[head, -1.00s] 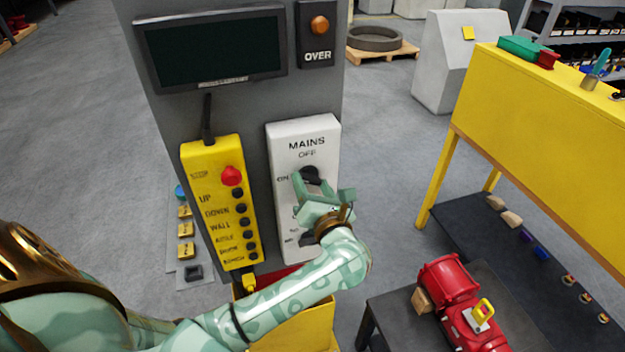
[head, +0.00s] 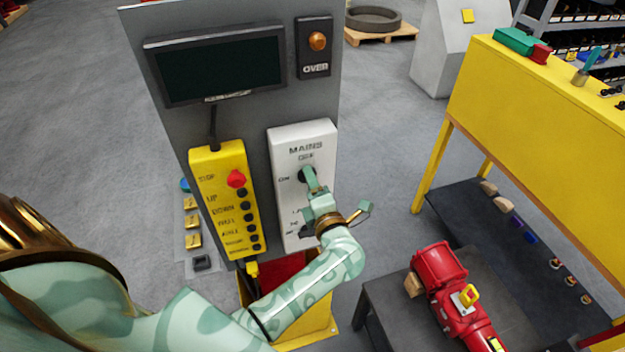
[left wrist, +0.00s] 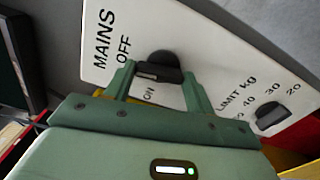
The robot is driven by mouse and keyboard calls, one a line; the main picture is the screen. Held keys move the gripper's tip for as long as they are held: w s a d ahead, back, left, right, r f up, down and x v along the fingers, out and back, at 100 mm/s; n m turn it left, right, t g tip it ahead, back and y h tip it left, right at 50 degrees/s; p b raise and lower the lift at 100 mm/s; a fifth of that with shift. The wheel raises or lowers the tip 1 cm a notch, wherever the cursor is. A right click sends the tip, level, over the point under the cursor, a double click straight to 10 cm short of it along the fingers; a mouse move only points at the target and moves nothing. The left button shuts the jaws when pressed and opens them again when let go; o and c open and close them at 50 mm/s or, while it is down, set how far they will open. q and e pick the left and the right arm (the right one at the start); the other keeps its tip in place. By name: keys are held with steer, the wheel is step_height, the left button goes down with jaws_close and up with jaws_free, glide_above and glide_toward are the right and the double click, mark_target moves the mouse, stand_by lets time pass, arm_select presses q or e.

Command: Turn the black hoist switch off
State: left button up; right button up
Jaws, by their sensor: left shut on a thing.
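The black hoist switch (left wrist: 162,62) is a rotary knob under the MAINS and OFF labels on a white panel (head: 318,145). ON is printed beside it. In the head view the switch (head: 303,175) is partly covered by my gripper. My left gripper (head: 309,178) is at the knob. In the left wrist view its two fingers (left wrist: 160,82) stand on either side of the knob's grip, shut on it. The grip lies roughly left to right there, a pale mark at its left end; I cannot tell its exact setting. My right gripper is not in view.
A second black knob, labelled LIMIT kg (left wrist: 272,115), sits lower on the white panel. A yellow pendant (head: 226,200) with a red stop button hangs to the left. A dark table (head: 385,305) with a red motor (head: 442,270) stands at right.

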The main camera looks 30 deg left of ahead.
arm_select(q)
steer(key=shift+m+p, duration=0.35)
steer(key=shift+m, duration=0.25)
steer(key=o, duration=0.9)
steer(key=shift+c, duration=0.2)
steer(key=shift+o, duration=0.6)
steer(key=shift+w, duration=0.1)
